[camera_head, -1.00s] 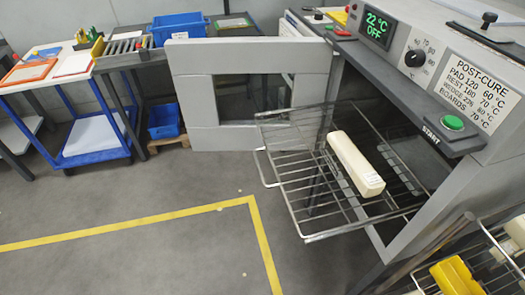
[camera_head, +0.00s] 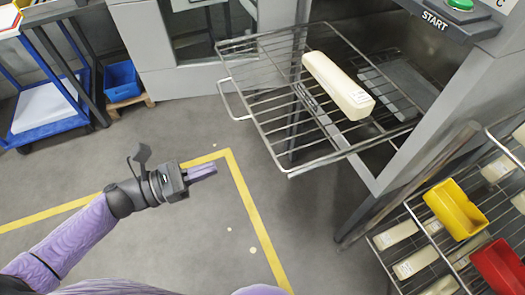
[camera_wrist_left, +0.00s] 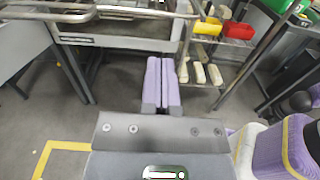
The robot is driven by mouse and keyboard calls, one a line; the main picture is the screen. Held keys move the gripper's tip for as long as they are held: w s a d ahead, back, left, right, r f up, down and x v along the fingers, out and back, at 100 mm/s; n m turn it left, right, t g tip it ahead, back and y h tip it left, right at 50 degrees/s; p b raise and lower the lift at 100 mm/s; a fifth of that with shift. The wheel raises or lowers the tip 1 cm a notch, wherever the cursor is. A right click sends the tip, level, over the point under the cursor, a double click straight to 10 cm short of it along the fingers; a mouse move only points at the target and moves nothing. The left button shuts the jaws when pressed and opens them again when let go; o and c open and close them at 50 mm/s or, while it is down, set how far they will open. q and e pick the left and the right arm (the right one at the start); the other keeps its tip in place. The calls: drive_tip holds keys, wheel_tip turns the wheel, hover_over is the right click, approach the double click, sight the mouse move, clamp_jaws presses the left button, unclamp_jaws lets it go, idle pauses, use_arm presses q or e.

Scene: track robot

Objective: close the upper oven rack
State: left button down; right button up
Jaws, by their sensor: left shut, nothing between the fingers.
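The upper oven rack (camera_head: 262,108) is a wire shelf pulled out of the oven (camera_head: 440,98) toward the left, with a looped handle at its outer end. A long cream block (camera_head: 338,85) with a label lies on it. The rack's bars also show at the top left of the left wrist view (camera_wrist_left: 60,14). My left gripper (camera_head: 214,171) is below and left of the rack in the head view, apart from it. Its purple fingers are together and empty, also in the left wrist view (camera_wrist_left: 162,84). My right gripper is not in view.
The open oven door (camera_head: 165,55) stands behind the rack. A wire shelf unit with a yellow bin (camera_head: 455,208), a red bin (camera_head: 499,267) and cream blocks is at the right. A blue cart (camera_head: 50,118) stands at left. The floor around the yellow line is clear.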

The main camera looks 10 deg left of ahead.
use_arm(q)
drive_tip(key=x, duration=1)
drive_tip(key=shift+w+d, duration=0.3)
drive_tip(key=shift+d, duration=0.1)
